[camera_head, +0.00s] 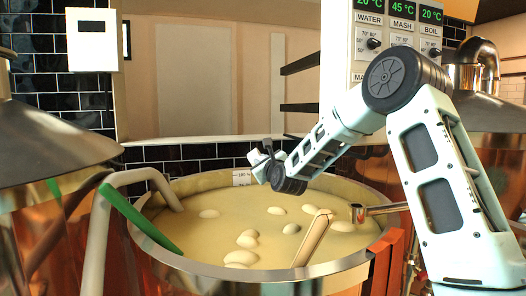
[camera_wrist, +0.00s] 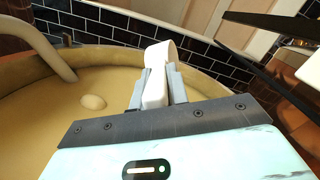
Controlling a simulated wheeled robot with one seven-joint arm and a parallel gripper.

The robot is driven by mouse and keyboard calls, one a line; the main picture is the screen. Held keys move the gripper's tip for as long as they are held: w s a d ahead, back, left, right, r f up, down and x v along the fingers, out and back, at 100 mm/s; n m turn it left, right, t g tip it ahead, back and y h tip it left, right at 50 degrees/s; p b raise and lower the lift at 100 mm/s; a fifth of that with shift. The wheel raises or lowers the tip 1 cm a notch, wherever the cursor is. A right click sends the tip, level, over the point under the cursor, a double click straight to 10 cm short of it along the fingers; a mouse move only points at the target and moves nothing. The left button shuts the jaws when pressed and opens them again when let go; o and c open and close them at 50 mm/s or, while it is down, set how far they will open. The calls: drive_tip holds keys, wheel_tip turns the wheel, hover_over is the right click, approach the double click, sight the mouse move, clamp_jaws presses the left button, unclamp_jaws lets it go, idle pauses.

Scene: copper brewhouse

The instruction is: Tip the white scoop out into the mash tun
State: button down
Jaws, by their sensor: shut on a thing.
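The mash tun (camera_head: 300,268) is a wide copper vat with a steel rim, filled with pale yellow mash (camera_head: 210,238) with several whitish lumps. My gripper (camera_head: 261,158) is above the far part of the tun. In the wrist view my gripper (camera_wrist: 157,84) is shut on the white scoop (camera_wrist: 158,55). The scoop's handle is between the fingers and its curved end points away from me, in front of the tiled wall. In the head view the scoop is too small to make out clearly. What it holds cannot be seen.
A wooden paddle (camera_head: 312,238) leans in the tun. A green bar (camera_head: 138,219) and a pale pipe (camera_head: 97,240) cross its left rim. A metal spout (camera_head: 380,209) is at the right. A copper vessel (camera_head: 50,150) stands left. Dark tiles (camera_head: 205,153) line the wall behind.

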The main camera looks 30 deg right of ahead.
drive_tip(key=n+p, duration=0.1)
drive_tip(key=p, duration=0.1)
drive_tip(key=r+n+g+p, duration=0.1)
drive_tip(key=p, duration=0.2)
drive_tip(key=n+p, duration=0.1)
drive_tip(key=p, duration=0.1)
drive_tip(key=shift+w+a+r+n+p, duration=0.2)
drive_tip(key=shift+a+r+n+p, duration=0.1)
drive_tip(key=shift+a, duration=0.05)
drive_tip(key=shift+a+f+n+g, duration=0.1)
drive_tip(key=shift+f+n+g, duration=0.05)
drive_tip(key=shift+n+g, duration=0.25)
drive_tip(key=shift+w+a+n+g+p, duration=0.2)
drive_tip(key=shift+n+g+p, duration=0.3)
drive_tip(key=shift+n, duration=0.6)
drive_tip(key=shift+f+n+g+h+p, duration=0.1)
drive_tip(key=shift+n+g+h+p, duration=0.2)
drive_tip(key=shift+n+g+p, duration=0.55)
drive_tip(key=shift+f+n+t, duration=0.25)
drive_tip(key=shift+n, duration=0.4)
